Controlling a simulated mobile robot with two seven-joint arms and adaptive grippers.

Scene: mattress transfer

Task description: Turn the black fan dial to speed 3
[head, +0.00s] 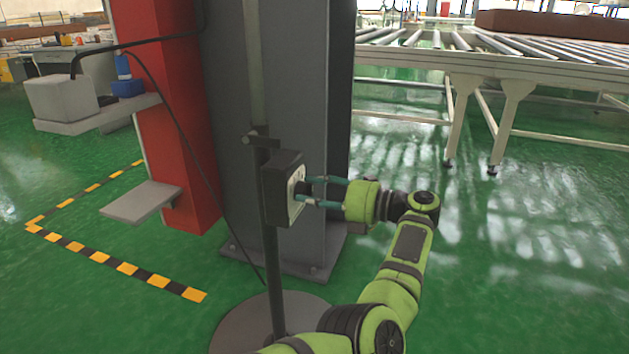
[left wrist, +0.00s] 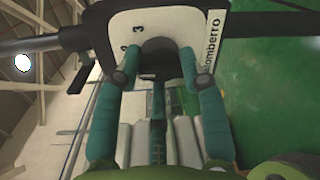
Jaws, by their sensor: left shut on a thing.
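The black control box (head: 283,188) is fixed on a thin dark pole, and its white dial plate faces right toward my gripper. My left gripper (head: 309,190) reaches in from the right side of the box, with its teal fingers on either side of the black dial. In the left wrist view, the black dial (left wrist: 160,52) sits between the fingertips of the left gripper (left wrist: 155,76), which is shut on it. The white dial plate (left wrist: 184,22) shows a 3 at upper left and another number below it. The fingers hide part of the dial, and its pointer cannot be made out. The right gripper is out of view.
The pole stands on a round grey base (head: 255,325). A wide grey column (head: 310,110) rises right behind it. A red post (head: 185,150) with grey shelves is at left, and a roller conveyor (head: 490,65) at back right. Green floor at right is free.

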